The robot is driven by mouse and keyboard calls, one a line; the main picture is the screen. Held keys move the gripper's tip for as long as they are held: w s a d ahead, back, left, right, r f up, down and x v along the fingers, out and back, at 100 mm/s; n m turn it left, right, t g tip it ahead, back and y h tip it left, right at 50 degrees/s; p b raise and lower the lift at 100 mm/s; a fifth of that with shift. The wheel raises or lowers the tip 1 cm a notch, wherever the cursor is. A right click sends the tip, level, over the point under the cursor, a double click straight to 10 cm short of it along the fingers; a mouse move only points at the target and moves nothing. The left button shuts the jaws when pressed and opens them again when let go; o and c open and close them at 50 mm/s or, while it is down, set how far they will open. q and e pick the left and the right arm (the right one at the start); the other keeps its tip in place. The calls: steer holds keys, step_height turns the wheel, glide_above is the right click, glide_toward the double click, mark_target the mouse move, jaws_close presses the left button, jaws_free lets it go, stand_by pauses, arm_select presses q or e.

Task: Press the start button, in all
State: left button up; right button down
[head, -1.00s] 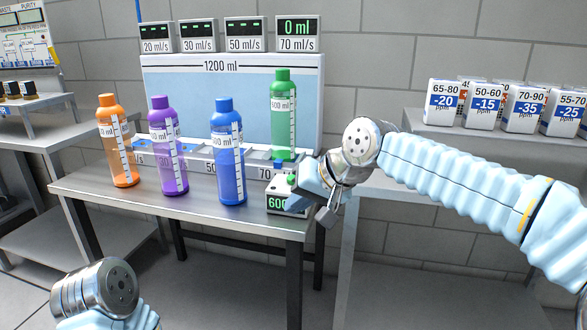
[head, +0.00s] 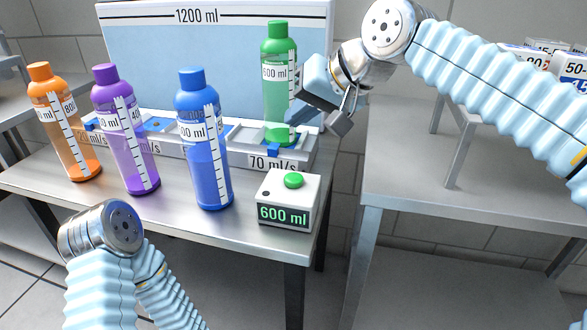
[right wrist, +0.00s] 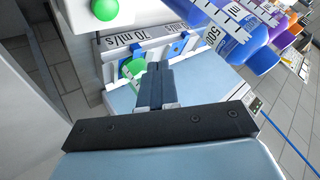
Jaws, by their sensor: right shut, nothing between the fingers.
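The start button (head: 294,180) is a round green button on top of a small white box (head: 275,191). The box front shows "600 ml" in lit green digits. It stands on the front right part of the metal table. The button also shows at the top of the right wrist view (right wrist: 104,11). My right gripper (head: 298,112) is shut and empty. It is above and behind the box, clear of the button, and overlaps the lower right of the green bottle (head: 277,50). Its shut fingers also show in the right wrist view (right wrist: 155,85). My left gripper is out of view; only my left arm shows.
The green bottle stands at the 70 ml/s place of the dispenser (head: 200,52). Blue (head: 207,150), purple (head: 125,130) and orange (head: 62,120) bottles stand to the left of the box. A second table (head: 465,207) with several cartons is at the right.

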steer(key=b, duration=0.5)
glide_above(298, 179)
step_height(298, 179, down, 7)
steer(key=shift+f, duration=0.1)
steer(key=shift+f+b, duration=0.45)
steer(key=shift+f, duration=0.4)
steer(key=shift+f, duration=0.15)
stand_by(1.2)
steer(key=shift+f, duration=0.25)
